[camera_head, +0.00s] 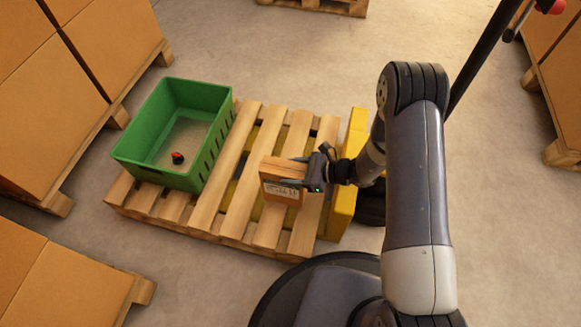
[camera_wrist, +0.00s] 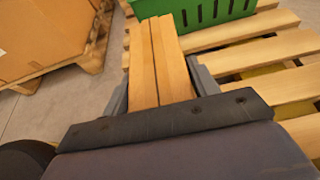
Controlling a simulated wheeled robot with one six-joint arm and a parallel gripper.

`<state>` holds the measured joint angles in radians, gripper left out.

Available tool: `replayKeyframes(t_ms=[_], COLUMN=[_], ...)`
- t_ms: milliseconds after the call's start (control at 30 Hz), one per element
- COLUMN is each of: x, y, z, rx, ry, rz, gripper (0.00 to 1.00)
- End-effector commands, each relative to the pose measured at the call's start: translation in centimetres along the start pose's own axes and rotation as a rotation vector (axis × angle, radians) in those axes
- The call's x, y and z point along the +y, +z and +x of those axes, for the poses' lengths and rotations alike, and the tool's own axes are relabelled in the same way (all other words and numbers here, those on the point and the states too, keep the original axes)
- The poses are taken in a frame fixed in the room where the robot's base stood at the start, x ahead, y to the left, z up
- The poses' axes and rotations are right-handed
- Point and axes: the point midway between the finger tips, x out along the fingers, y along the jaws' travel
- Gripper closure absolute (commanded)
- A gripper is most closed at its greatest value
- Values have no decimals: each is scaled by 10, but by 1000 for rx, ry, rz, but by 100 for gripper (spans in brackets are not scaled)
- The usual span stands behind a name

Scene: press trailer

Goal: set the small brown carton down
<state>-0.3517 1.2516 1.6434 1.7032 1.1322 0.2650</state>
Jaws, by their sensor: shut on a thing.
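The small brown carton (camera_head: 282,190) has a printed label on its near side. It is between the fingers of my gripper (camera_head: 293,171), which is shut on it. In the wrist view the carton's taped top (camera_wrist: 158,62) fills the space between the two fingers (camera_wrist: 160,85). The carton is over the right part of the wooden pallet (camera_head: 236,213). I cannot tell whether its underside touches the slats, as they are hidden behind it.
A green crate (camera_head: 152,171) stands on the pallet's left part, holding a small red and black object (camera_head: 178,158). A yellow block (camera_head: 341,212) stands along the pallet's right end. Large carton stacks (camera_head: 50,110) stand at the left. Bare slats lie between crate and carton.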

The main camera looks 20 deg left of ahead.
Motion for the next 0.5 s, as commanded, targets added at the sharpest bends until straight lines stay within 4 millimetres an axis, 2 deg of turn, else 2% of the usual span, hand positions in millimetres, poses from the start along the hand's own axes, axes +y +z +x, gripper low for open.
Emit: replayKeyframes(t_ms=[300, 500], x=[-1, -1], y=[-31, -31], z=[13, 13], rx=[-4, -5], ry=[-1, -2], rz=[-1, -2], gripper=[100, 100])
